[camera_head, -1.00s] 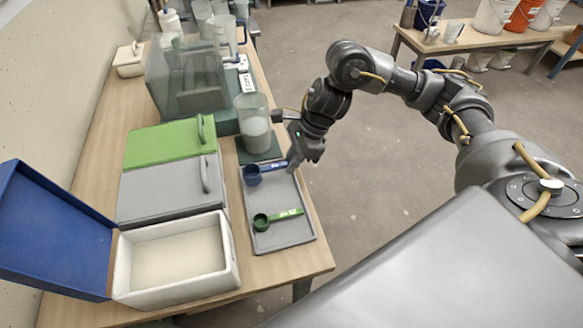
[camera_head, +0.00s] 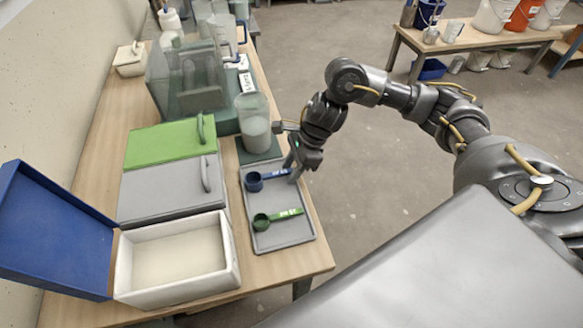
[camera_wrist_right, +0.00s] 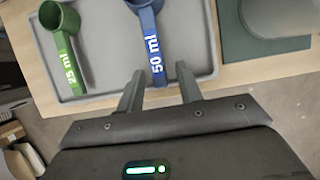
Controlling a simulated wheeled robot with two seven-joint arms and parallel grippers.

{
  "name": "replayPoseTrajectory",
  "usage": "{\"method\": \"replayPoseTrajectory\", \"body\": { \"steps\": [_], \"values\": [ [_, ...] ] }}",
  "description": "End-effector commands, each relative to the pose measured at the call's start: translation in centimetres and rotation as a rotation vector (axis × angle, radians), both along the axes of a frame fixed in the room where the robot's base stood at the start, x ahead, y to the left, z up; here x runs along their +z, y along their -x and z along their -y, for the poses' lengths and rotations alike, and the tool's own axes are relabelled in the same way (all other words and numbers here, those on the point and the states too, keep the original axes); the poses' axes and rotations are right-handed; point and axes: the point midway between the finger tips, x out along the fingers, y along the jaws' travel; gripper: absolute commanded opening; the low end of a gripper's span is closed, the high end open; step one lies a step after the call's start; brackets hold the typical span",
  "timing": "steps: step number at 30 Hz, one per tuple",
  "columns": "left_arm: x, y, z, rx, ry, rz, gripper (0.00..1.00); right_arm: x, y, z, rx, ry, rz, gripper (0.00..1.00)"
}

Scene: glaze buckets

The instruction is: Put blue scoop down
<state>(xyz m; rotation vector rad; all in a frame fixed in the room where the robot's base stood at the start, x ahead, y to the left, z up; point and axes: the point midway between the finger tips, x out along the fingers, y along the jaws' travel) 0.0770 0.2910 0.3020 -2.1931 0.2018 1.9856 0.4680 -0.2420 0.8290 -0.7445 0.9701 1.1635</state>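The blue scoop (camera_head: 254,182), marked 50 ml, lies at the far end of the grey tray (camera_head: 285,239), its handle pointing right. My right gripper (camera_head: 294,172) is at the handle end, over the tray's right edge. In the right wrist view its two fingers (camera_wrist_right: 160,78) are apart, with the end of the blue handle (camera_wrist_right: 151,45) between the tips and a gap on each side. The scoop's cup is cut off at the top of that view. My left gripper is not in view.
A green scoop (camera_head: 262,221), marked 25 ml, lies nearer on the same tray. A clear jug (camera_head: 253,124) stands on a dark green mat just beyond. Left are an open white box (camera_head: 230,268) with a blue lid, and grey and green lids.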

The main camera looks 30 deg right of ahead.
Motion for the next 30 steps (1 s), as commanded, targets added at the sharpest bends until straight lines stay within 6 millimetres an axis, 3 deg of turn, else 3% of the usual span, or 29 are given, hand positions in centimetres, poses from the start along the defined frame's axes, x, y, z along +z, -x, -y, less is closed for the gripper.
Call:
{"method": "replayPoseTrajectory", "body": {
  "steps": [8, 21, 30],
  "values": [
    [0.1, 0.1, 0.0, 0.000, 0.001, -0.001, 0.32, 0.8, 0.0, 0.3, 0.001, 0.000, 0.004, 0.36],
    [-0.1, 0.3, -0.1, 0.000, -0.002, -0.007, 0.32, 8.8, 0.8, 3.8, -0.001, 0.001, 0.005, 0.36],
    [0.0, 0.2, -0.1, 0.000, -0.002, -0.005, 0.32, 11.1, 1.2, 4.8, 0.000, 0.000, 0.001, 0.36]
  ]
}}
